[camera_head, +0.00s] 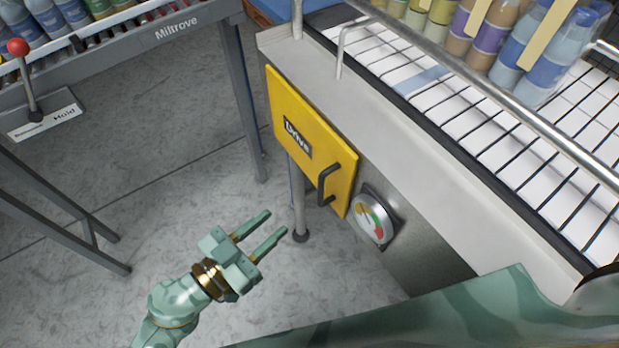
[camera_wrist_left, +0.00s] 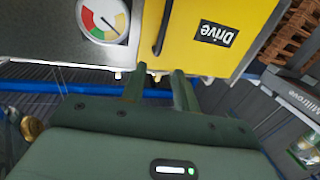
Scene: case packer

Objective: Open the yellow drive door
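The yellow drive door (camera_head: 302,133) is a flat panel labelled "Drive" on the side of the grey machine, and it looks shut. It has a dark bar handle (camera_head: 328,180) near its right edge. In the left wrist view the door (camera_wrist_left: 232,52) and the handle (camera_wrist_left: 163,30) appear upside down. My left gripper (camera_head: 270,228) is open and empty, below and to the left of the handle and apart from it. Its two fingers (camera_wrist_left: 157,86) also show in the left wrist view, pointing toward the door side. My right gripper is in neither view.
A round gauge (camera_head: 372,220) sits just right of the door. A conveyor (camera_head: 480,110) with bottles runs above it. A table marked "Miltrove" (camera_head: 190,28) and a red-knobbed lever (camera_head: 18,48) stand at left. The floor before the door is clear, except a metal leg (camera_head: 298,205).

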